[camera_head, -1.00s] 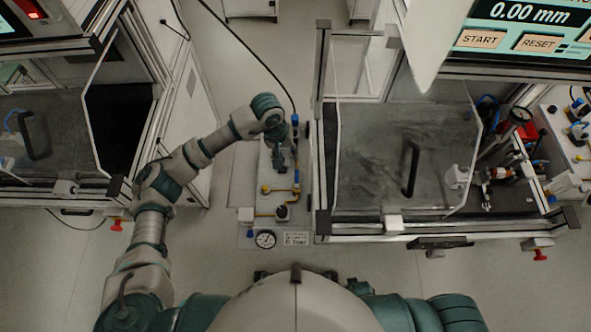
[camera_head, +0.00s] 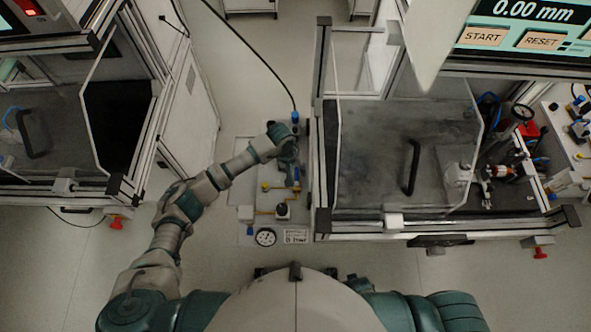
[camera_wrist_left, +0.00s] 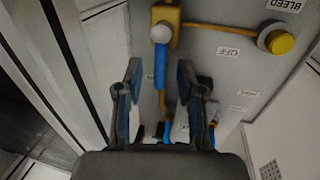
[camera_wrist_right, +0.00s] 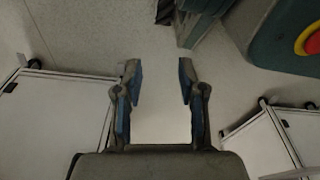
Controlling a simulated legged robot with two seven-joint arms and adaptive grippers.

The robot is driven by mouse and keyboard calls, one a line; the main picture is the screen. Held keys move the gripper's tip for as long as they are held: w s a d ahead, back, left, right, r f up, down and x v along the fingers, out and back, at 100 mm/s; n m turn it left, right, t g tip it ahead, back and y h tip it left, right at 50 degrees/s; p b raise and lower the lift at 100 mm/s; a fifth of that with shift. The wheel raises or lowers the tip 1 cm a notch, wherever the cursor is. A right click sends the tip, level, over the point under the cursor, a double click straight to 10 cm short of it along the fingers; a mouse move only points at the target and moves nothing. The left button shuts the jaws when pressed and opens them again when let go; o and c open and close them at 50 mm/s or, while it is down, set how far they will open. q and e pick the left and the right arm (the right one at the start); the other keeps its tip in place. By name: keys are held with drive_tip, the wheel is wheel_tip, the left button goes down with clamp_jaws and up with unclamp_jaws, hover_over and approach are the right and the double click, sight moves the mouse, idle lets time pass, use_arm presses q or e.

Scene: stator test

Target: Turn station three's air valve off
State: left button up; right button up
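The air valve in the left wrist view has a blue lever (camera_wrist_left: 160,66) on a brass-coloured fitting (camera_wrist_left: 173,17), with a pale round pivot at its top. The lever points down the picture. An OFF label (camera_wrist_left: 229,51) is on the grey panel to its right. My left gripper (camera_wrist_left: 159,70) is open, with one finger on each side of the lever; I cannot tell whether either touches it. In the head view my left gripper (camera_head: 293,178) is over the valve panel (camera_head: 245,150) and hides part of it. My right gripper (camera_wrist_right: 158,70) is open and empty above the floor.
A yellow knob (camera_wrist_left: 281,43) sits beside the BLEED label. A gauge (camera_head: 265,237) is at the panel's near end. The station with a clear guard (camera_head: 375,150) stands close on the right, another station (camera_head: 50,140) on the left. Floor is free in front.

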use_arm(q)
clamp_jaws()
use_arm(e)
drive_tip(key=shift+s, duration=0.1)
